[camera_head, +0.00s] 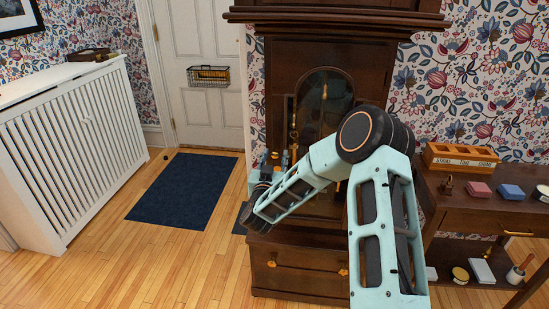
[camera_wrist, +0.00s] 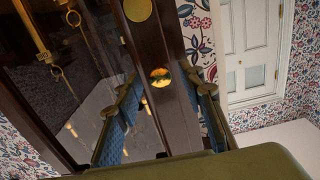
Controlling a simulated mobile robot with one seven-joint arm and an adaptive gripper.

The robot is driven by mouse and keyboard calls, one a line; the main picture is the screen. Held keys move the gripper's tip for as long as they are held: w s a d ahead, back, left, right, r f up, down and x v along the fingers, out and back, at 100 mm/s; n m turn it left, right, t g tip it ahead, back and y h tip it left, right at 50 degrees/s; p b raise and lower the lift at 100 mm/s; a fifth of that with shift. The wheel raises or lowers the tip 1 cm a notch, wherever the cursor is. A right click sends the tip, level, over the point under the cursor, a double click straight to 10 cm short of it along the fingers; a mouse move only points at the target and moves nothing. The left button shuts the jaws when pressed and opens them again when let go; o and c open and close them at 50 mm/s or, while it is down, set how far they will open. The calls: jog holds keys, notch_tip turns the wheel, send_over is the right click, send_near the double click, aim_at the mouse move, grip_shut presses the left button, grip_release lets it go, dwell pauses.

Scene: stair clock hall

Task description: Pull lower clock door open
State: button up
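The tall dark wood clock (camera_head: 283,72) stands against the papered wall. Its lower door (camera_head: 303,88) has an arched glass pane, with brass parts visible behind it. My arm covers much of the door's lower part in the head view. In the wrist view the door's brown frame (camera_wrist: 175,118) carries a round brass knob (camera_wrist: 160,77). My gripper (camera_wrist: 166,95) is open, its blue-padded fingers on either side of the frame and knob. I cannot tell whether either finger touches them. In the head view my gripper (camera_head: 277,161) is small at the door's left edge. The door looks shut or nearly so.
A dark side table (camera_head: 457,200) with small blocks and a sign stands close on the right. A white radiator cover (camera_head: 75,145) is at the left. A blue mat (camera_head: 182,190) lies before the white door (camera_head: 200,35).

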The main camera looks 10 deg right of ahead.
grip_shut()
dwell(0.3)
jog(key=shift+s, duration=0.1)
